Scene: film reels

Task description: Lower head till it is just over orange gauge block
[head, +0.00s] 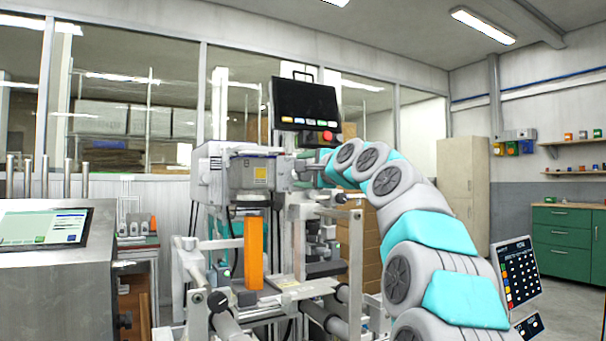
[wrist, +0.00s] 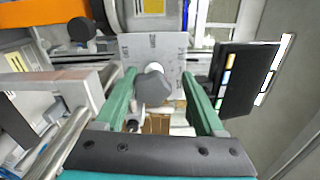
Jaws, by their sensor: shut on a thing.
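The head, a grey box (head: 225,176) with a yellow label, is mounted on the machine frame in the middle of the head view. The orange gauge block (head: 254,255) stands upright below it, and a small gap seems to show between them. An orange part at the upper left of the wrist view looks like the same block (wrist: 25,58). My gripper (head: 311,171) is at the right side of the head. In the wrist view, its green fingers (wrist: 158,76) are shut on a dark grey knob (wrist: 153,86) in front of a marked grey plate (wrist: 128,50).
A black control panel (head: 304,103) with a red button is above my gripper, and it also shows close on the right in the wrist view (wrist: 242,80). Metal rollers (head: 325,318) and frame bars lie below. A steel console with a screen (head: 42,227) stands at the left.

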